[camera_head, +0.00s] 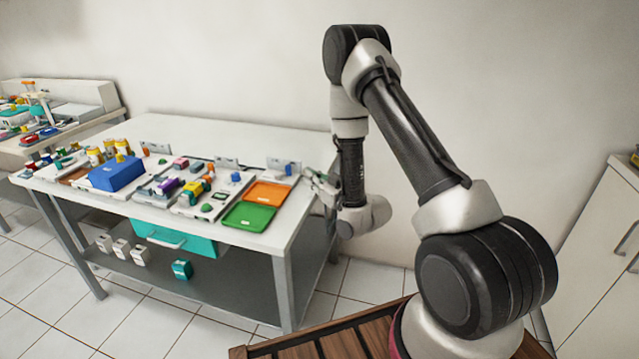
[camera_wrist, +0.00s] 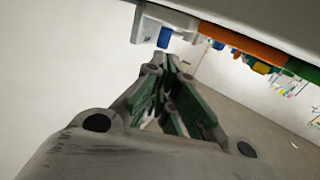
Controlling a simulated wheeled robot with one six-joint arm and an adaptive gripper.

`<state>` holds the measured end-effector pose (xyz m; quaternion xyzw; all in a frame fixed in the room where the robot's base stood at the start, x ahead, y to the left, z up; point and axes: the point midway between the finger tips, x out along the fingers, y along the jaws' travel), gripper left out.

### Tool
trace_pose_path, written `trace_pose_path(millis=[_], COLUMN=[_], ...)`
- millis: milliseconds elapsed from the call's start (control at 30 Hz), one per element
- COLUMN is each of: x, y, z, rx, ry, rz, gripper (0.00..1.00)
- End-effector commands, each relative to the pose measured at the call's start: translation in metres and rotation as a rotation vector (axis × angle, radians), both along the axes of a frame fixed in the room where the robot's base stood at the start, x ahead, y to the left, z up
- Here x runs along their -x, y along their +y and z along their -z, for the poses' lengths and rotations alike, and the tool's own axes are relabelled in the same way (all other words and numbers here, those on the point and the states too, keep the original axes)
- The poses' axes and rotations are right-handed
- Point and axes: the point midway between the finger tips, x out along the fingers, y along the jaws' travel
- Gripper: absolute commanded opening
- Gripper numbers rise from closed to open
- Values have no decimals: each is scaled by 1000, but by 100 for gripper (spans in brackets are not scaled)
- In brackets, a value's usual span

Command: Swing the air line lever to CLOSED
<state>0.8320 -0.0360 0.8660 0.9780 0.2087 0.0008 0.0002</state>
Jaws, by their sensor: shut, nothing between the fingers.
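A small blue part (camera_head: 289,168) stands by a grey upright plate (camera_head: 276,162) at the back right of the white table; I cannot tell for sure that it is the air line lever. A blue part (camera_wrist: 164,38) also shows in the wrist view, beside a pale plate (camera_wrist: 150,22) and just beyond my fingertips, apparently apart from them. My gripper (camera_head: 318,183) is at the table's right end, near that part. In the wrist view my gripper (camera_wrist: 168,75) is shut and empty. No CLOSED marking is readable.
An orange tray (camera_head: 268,194) and a green tray (camera_head: 249,217) lie at the table's right front. A blue box (camera_head: 116,173) and several small coloured parts fill the left and middle. Other upright plates (camera_head: 227,162) line the back. The wall is close behind.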

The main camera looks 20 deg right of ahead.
Motion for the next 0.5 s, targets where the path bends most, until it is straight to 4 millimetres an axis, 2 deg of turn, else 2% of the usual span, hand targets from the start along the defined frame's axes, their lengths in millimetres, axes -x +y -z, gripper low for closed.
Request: trace_pose_path(millis=[100, 233, 500], x=[-24, -44, -66], y=[11, 20, 30], z=[-1, 0, 0], rx=[1, 1, -1], ry=[-4, -1, 1], rz=[-1, -1, 0], gripper=[0, 0, 0])
